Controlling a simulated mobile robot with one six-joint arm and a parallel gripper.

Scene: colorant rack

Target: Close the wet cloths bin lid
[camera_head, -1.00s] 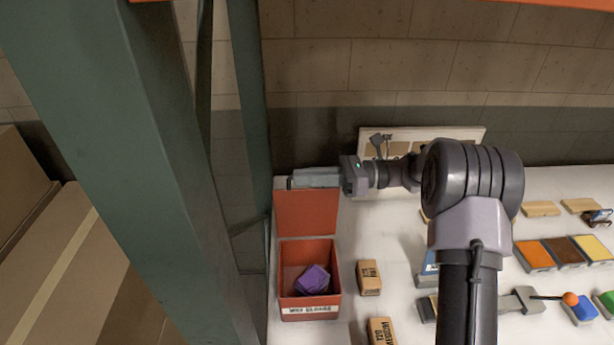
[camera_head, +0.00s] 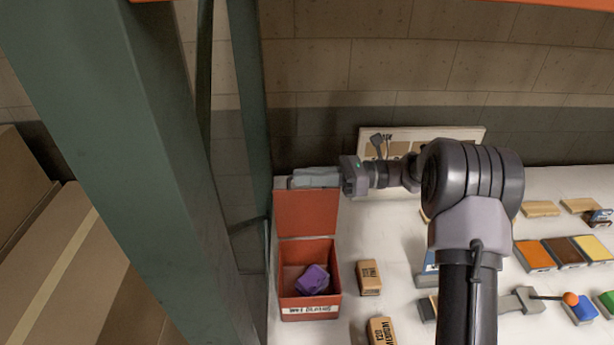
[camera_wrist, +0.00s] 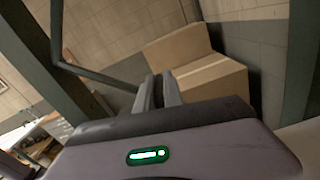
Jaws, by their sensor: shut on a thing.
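The wet cloths bin (camera_head: 331,300) is a red open box with a white label on its front, at the lower left of the table in the head view. Its red lid (camera_head: 306,213) stands raised at the back of the box. A purple cloth (camera_head: 313,279) lies inside. My gripper (camera_head: 315,177) reaches in from the right, with its fingers lying along the lid's top edge. The fingers are shut on the lid, though the contact is hard to see. In the wrist view the fingers (camera_wrist: 158,92) are close together and the lid cannot be made out.
A green rack post (camera_head: 150,150) stands close to the left of the bin. Brown blocks (camera_head: 370,277) lie to its right. A framed board (camera_head: 440,134) leans at the wall behind my arm. Colour blocks (camera_head: 566,252) and a stick with an orange ball (camera_head: 570,299) lie farther right.

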